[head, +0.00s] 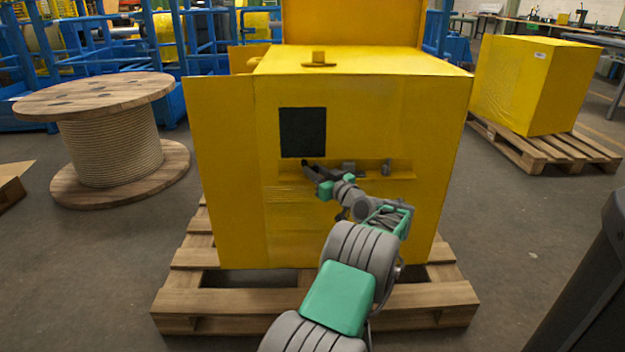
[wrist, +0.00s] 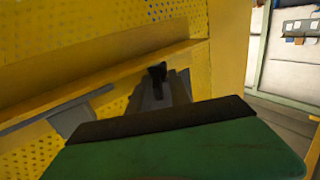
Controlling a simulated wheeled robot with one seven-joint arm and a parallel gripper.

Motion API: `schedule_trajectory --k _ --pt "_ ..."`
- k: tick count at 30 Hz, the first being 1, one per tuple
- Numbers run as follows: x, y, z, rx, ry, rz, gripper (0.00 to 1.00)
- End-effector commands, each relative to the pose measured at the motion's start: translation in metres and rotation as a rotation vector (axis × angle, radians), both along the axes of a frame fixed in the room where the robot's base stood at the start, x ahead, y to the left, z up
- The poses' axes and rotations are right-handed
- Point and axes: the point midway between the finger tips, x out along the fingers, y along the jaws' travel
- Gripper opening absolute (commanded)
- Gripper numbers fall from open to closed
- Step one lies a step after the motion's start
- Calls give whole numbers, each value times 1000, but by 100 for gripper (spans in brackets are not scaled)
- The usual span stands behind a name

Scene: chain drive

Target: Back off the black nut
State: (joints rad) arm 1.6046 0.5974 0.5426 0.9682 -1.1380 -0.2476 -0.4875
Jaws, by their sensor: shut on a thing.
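My gripper (head: 309,167) reaches to the front of the yellow machine housing (head: 235,160), just below a black square (head: 303,132) in its face. In the wrist view a small black part (wrist: 157,72) shows at the end of my gripper (wrist: 160,92). My gripper is shut on it. I cannot tell from its shape whether this is the black nut, because the fingers and the gripper body hide most of it. No other black nut can be made out.
A yellow ledge (head: 400,177) with grey parts (head: 386,167) runs beside my gripper. The housing stands on a wooden pallet (head: 230,324). A cable drum (head: 110,150) is at left, and a yellow box (head: 530,85) on another pallet is at right.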

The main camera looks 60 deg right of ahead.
Motion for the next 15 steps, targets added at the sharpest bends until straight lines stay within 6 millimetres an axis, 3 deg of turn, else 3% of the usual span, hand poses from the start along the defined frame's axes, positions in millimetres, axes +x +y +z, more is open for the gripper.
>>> schedule_trajectory --k 15 --pt "-3 -6 -3 8 2 180 0"
